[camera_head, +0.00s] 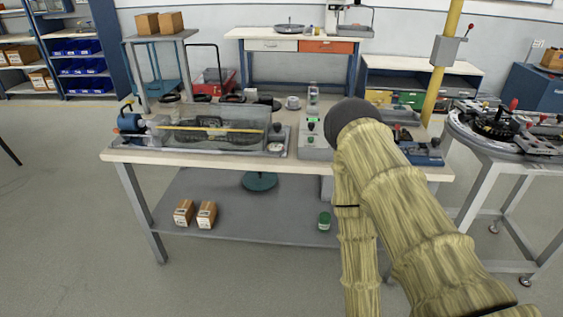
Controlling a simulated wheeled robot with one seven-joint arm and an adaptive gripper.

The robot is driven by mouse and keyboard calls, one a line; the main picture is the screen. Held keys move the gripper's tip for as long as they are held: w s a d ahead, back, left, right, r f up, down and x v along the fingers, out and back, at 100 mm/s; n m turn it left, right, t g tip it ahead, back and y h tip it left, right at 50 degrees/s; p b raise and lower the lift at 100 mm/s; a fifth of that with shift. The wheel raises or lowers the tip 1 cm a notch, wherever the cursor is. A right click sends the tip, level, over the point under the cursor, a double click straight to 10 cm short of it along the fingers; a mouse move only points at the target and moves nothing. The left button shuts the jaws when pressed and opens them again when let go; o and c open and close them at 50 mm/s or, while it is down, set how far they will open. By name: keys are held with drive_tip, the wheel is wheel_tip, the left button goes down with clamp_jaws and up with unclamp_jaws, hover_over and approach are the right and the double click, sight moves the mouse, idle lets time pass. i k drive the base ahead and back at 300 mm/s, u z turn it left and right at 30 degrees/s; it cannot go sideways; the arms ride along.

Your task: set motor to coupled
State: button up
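A blue motor-like unit (131,122) stands at the left end of the workbench, with a red knob and a yellow-topped upright part beside it. It sits next to a long clear-covered machine (210,130) with a yellow bar along it. Whether the motor is coupled is too small to tell. My arm, in a yellowish ribbed sleeve, rises from the lower right to a dark rounded joint and folds back down in front of the bench's right half. My gripper is not in view. My arm hides part of the bench top.
The workbench (185,159) has a lower shelf with two small boxes (195,214) and a green jar (325,220). A control box (314,140) stands mid-bench. A yellow post (443,75) and a round-track table (492,150) are at right. The floor at front left is clear.

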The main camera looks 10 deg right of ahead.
sight(129, 123)
drive_tip(key=u, duration=0.1)
drive_tip(key=k, duration=0.4)
drive_tip(key=z, duration=0.75)
drive_tip(key=i, duration=1.45)
drive_tip(key=u, duration=0.6)
